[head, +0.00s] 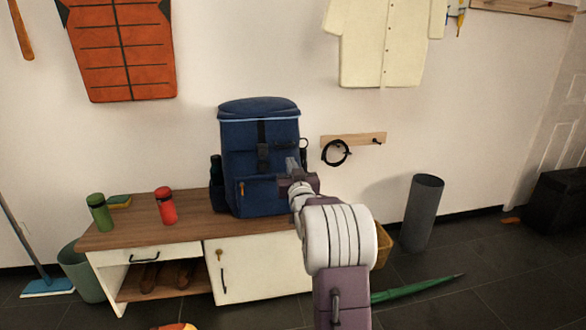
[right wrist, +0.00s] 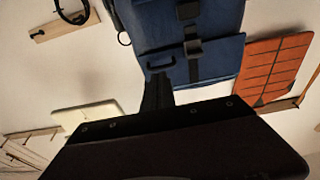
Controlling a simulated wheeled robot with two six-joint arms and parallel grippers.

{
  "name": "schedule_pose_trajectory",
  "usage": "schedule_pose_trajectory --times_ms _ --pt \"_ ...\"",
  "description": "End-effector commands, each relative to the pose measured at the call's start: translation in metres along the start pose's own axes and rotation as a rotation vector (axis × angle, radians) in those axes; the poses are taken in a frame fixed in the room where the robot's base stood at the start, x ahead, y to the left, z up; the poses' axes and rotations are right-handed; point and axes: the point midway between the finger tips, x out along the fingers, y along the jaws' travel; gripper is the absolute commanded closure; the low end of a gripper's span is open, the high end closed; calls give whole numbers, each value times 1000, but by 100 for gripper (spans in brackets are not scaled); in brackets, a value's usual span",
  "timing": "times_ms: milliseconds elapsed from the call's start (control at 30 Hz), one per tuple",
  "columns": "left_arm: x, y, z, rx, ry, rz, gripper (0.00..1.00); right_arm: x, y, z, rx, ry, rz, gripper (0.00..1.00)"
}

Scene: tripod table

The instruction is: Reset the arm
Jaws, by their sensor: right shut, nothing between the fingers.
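My right arm comes up from the bottom of the head view. Its gripper (head: 292,168) is in front of the right side of the blue backpack (head: 262,135), with its tip overlapping the pack in the picture. In the right wrist view the gripper's dark fingers (right wrist: 158,92) are together with nothing between them, and the backpack (right wrist: 215,60) fills the space beyond them. I cannot tell whether the fingertips touch the pack. My left gripper is not in view.
The backpack stands on a wooden-topped cabinet (head: 185,221) with a green bottle (head: 99,213) and a red bottle (head: 166,206). A peg rail (head: 352,140) holds a black loop. A grey bin (head: 424,212) and a closed green umbrella (head: 415,289) are at the right.

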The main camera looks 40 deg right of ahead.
Motion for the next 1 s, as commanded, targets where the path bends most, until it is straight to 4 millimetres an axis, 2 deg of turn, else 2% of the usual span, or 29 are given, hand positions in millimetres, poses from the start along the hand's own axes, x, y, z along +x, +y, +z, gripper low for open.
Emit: schedule_pose_trajectory --times_ms 33,200,533,600,667,733,767,800,833,867,900,967,1000 --pt "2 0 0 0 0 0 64 -5 0 6 0 -1 1 100" --pt "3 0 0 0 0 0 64 -15 0 14 0 3 1 100" --pt "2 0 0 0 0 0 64 -15 0 13 0 5 1 100" --pt "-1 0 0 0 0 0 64 -14 -7 9 2 6 -12 100" --pt "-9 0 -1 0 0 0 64 -12 -27 -5 6 15 -46 100" --pt "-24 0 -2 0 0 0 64 -13 -67 -35 16 41 -114 100" --pt "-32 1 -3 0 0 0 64 -17 -90 -50 24 48 -154 100" --pt "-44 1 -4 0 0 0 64 -27 -124 -67 38 43 -212 100" --pt "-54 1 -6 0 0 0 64 -38 -152 -74 48 11 -259 100" --pt "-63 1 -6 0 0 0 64 -52 -177 -73 53 -50 -303 100" --pt "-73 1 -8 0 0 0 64 -75 -206 -61 50 -158 -353 100" --pt "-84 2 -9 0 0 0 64 -116 -235 -30 23 -348 -414 100" --pt "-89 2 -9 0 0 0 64 -146 -245 -7 -2 -477 -443 100"
